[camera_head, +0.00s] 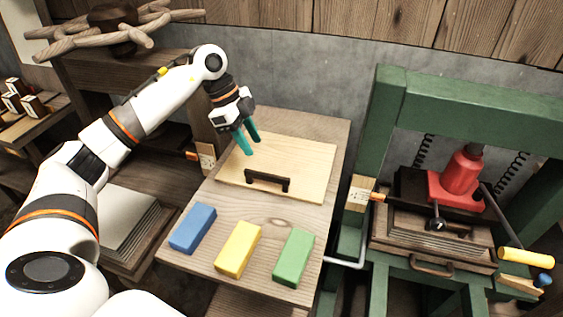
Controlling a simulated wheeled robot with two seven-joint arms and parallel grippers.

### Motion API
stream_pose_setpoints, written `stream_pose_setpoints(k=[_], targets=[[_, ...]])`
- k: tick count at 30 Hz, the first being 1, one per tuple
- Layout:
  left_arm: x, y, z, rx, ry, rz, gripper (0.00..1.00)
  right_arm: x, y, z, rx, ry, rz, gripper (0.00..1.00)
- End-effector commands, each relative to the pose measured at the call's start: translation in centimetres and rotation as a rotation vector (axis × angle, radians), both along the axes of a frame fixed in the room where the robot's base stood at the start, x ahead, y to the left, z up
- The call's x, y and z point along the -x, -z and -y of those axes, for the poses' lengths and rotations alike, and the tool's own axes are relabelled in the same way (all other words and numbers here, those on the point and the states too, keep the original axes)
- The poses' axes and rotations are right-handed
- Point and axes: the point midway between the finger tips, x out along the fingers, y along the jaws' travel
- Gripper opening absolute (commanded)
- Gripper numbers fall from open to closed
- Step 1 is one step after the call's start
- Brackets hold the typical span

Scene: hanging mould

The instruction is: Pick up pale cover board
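The pale cover board (307,158) lies flat on the wooden table, toward its back. A dark bar handle (268,181) stands up from the board near its front edge. My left gripper (247,143) has teal fingers that point down, with a gap between them. It hangs over the back left part of the board, behind and left of the handle, and holds nothing. I cannot tell how high the fingertips are above the board. My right gripper does not show.
Blue (193,228), yellow (238,248) and green (293,257) blocks lie along the front of the table (220,205). A green press (385,130) with a red jack (461,175) stands close on the right. A stack of sheets (125,225) sits lower left.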

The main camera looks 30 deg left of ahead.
Motion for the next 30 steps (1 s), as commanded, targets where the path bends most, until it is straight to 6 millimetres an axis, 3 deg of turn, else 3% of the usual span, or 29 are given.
stream_pose_setpoints(k=[9,17,25,30], targets=[[-0.2,4.5,1.6,-0.009,-0.007,-0.016,0.38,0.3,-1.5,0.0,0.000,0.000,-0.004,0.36],[-0.5,6.5,2.4,-0.007,-0.006,-0.013,0.38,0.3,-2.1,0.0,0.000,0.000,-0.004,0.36],[-1.0,10.2,3.5,-0.007,-0.006,-0.013,0.38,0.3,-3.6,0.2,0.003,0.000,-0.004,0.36],[-1.0,11.0,3.8,-0.009,-0.006,-0.011,0.38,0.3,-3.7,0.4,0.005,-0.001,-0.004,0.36]])
